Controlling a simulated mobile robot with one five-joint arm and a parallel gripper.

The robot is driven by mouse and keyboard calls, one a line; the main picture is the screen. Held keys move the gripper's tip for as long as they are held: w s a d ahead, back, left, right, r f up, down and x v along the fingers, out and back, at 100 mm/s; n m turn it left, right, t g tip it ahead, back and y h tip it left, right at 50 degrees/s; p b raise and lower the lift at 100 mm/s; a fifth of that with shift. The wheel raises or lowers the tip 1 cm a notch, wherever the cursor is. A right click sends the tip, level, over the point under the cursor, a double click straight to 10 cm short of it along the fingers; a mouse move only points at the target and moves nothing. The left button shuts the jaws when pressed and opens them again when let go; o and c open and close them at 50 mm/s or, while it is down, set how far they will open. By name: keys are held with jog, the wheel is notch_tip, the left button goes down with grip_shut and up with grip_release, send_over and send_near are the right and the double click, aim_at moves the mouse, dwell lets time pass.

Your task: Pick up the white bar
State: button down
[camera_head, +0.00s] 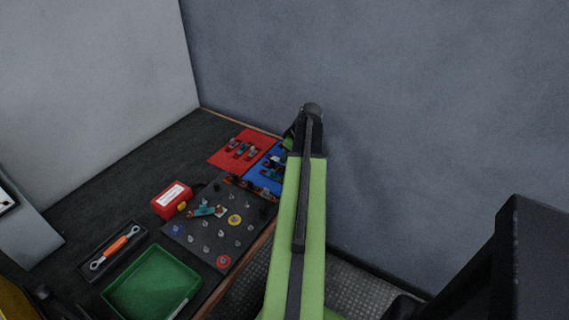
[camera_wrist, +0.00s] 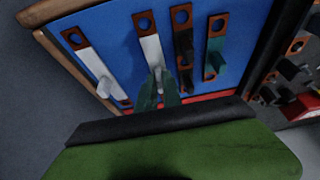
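In the wrist view two white bars with brown, holed ends lie on the blue mat (camera_wrist: 113,52). One white bar (camera_wrist: 89,58) is at the left, with a pale grip sticking up. The other white bar (camera_wrist: 150,48) is near the middle. My gripper (camera_wrist: 157,78) reaches over this middle bar, with its dark green fingertips a little apart on either side of its raised grip. I cannot tell whether they press on it. In the head view my gripper (camera_head: 291,138) is mostly hidden behind my green arm, beside the blue mat (camera_head: 259,174).
A dark bar (camera_wrist: 183,40) and a teal bar (camera_wrist: 216,45) lie just right of the middle bar. In the head view a red mat (camera_head: 222,156), a studded dark board (camera_head: 193,227), a red box (camera_head: 170,200), a green tray (camera_head: 150,285) and an orange-handled wrench (camera_head: 116,246) share the bench.

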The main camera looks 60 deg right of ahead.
dwell(0.5)
jog(key=shift+r+p, duration=0.55)
jog(key=shift+p, duration=0.05)
notch_tip(320, 180, up, 4)
jog(key=p, duration=0.4)
jog(key=s+r+p, duration=0.5)
jog(key=s, duration=0.6)
jog(key=shift+s+r+p, duration=0.35)
jog(key=shift+r+p, duration=0.05)
